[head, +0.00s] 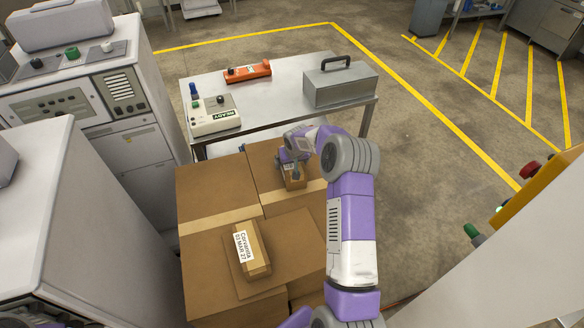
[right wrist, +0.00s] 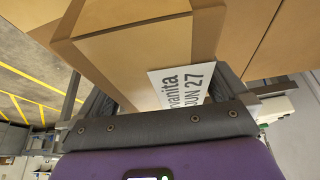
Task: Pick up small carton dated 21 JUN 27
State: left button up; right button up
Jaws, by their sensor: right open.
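The small carton (head: 296,183) sits on the large boxes near the table, mostly under my right gripper (head: 291,166). In the right wrist view the carton (right wrist: 130,62) fills the space between my fingers, and its white label (right wrist: 182,84) shows part of a name and "JUN 27"; the day is hidden. My right gripper is open, with its fingers on either side of the carton. A second small carton (head: 257,262) lies nearer me; its label reads 03 MAR 27. My left gripper is not in view.
Large cardboard boxes (head: 205,235) bear the cartons. Behind them a metal table (head: 270,100) holds a grey toolbox (head: 340,86), an orange device (head: 247,72) and a white device (head: 213,118). White machines (head: 75,75) stand at the left.

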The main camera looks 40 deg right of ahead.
jog(key=shift+f+b, duration=0.25)
jog(key=shift+b, duration=0.05)
dwell(0.4)
jog(key=c, duration=1.1)
jog(key=shift+r, duration=0.1)
jog(key=shift+c, duration=0.2)
